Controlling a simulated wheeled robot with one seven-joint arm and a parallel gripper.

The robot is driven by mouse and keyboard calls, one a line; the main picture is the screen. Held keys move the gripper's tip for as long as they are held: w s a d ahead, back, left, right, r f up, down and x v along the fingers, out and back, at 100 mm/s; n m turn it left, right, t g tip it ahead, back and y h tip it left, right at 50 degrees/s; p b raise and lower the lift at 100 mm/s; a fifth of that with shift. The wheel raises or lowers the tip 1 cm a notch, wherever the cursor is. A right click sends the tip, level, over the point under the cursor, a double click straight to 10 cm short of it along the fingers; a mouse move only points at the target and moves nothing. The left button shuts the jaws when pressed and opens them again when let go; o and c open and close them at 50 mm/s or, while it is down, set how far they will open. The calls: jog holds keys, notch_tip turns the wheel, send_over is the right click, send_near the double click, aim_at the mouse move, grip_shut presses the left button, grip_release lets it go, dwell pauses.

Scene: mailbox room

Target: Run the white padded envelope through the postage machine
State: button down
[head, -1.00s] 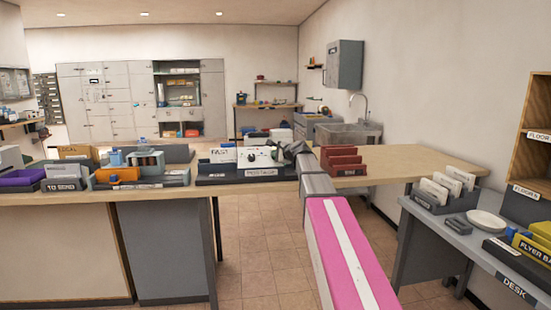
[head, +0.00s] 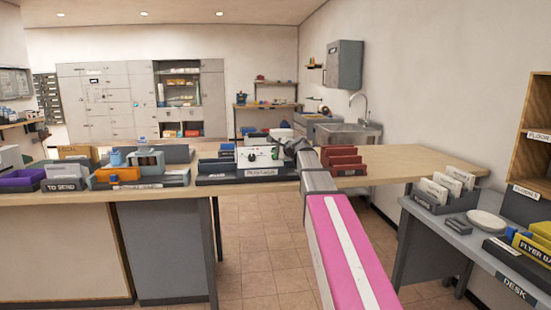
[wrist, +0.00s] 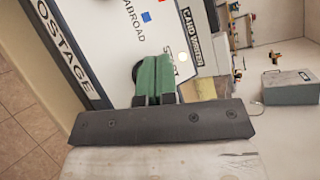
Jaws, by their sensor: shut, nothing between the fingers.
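The postage machine (head: 259,157) stands on the counter in the head view, with a white face and a dark base labelled in white. My gripper (head: 291,147) is at its right end. In the wrist view my green fingers (wrist: 152,75) are shut together with nothing between them. They are in front of the machine's white face (wrist: 118,42), which reads ABROAD and has small coloured squares. A dark round knob (wrist: 137,72) is partly hidden behind the fingers; I cannot tell whether they touch it. I cannot pick out the white padded envelope in either view.
A tray labelled TO SEND (head: 64,185) and an orange-fronted holder (head: 117,175) stand to the left. A red rack (head: 344,161) stands close right of my gripper. The counter's right part (head: 415,160) is clear. A grey desk (head: 470,240) is at the right.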

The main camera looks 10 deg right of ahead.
jog(key=s+r, duration=0.1)
jog(key=r, duration=0.1)
jog(key=s+r, duration=0.1)
jog(key=shift+s+r, duration=0.3)
jog(key=shift+r, duration=0.05)
dwell(0.3)
jog(key=s+f+n+g, duration=0.1)
jog(key=s+f, duration=0.1)
jog(key=f, duration=0.4)
jog(key=s+a+f+n+g+h, duration=0.1)
jog(key=s+f+n, duration=0.1)
jog(key=f, duration=0.4)
jog(key=s+a+f+n+g, duration=0.1)
jog(key=s+f+g, duration=0.1)
jog(key=f, duration=0.4)
jog(key=shift+s+n+h, duration=0.3)
jog(key=shift+s+n, duration=0.1)
jog(key=shift+s, duration=0.35)
jog(key=s+d+f+n+g+h, duration=0.2)
jog(key=s+f+n+g+h, duration=0.3)
jog(key=s+f, duration=2.3)
jog(key=n+g, duration=0.3)
jog(key=n, duration=0.3)
jog(key=shift+f+n+g+h, duration=0.2)
jog(key=shift+n+g+h, duration=0.1)
jog(key=shift+g+h, duration=0.1)
